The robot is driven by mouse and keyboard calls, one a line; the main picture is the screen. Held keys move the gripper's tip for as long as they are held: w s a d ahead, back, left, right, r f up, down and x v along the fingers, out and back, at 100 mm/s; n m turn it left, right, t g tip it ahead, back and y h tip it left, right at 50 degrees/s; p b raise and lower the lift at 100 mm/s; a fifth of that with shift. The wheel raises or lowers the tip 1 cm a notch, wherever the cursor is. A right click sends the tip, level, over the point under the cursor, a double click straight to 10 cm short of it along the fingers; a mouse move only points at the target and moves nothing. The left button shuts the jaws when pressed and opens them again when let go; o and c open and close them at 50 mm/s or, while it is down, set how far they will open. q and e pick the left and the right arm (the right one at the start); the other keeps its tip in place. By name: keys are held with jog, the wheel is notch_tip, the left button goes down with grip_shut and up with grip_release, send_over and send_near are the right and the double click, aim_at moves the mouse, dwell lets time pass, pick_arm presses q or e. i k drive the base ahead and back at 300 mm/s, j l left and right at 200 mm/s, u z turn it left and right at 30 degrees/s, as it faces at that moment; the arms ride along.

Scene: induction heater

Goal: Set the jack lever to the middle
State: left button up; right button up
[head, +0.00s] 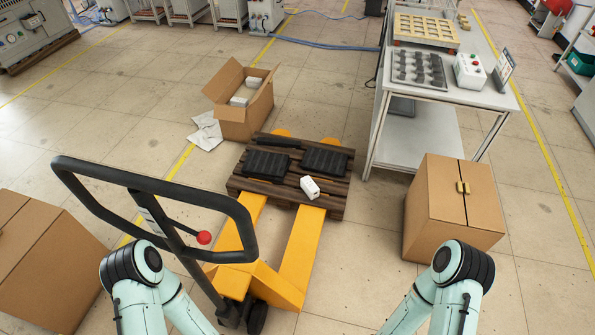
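The yellow pallet jack (299,258) stands low in the centre of the head view, its forks running under a dark wooden pallet. Its black loop handle (155,183) tilts toward me at the left. The jack lever, a thin dark rod with a red ball knob (204,237), sits inside the loop near the handle's stem. The lever points right and slightly down in the picture; I cannot tell its exact setting. Only bent parts of my two arms show at the bottom edge, and neither gripper is in view. Nothing visible touches the lever.
The pallet (240,187) carries black parts and a small white item. An open carton (266,106) stands behind it. Closed cartons stand at right (453,208) and left (44,265). A workbench (390,95) stands at back right. Floor right of the forks is clear.

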aim_at(203, 237)
jog(key=l+u, duration=0.15)
jog(key=u, duration=0.3)
jog(key=k+l+u, duration=0.1)
jog(key=u, duration=0.75)
jog(key=k+l, duration=0.05)
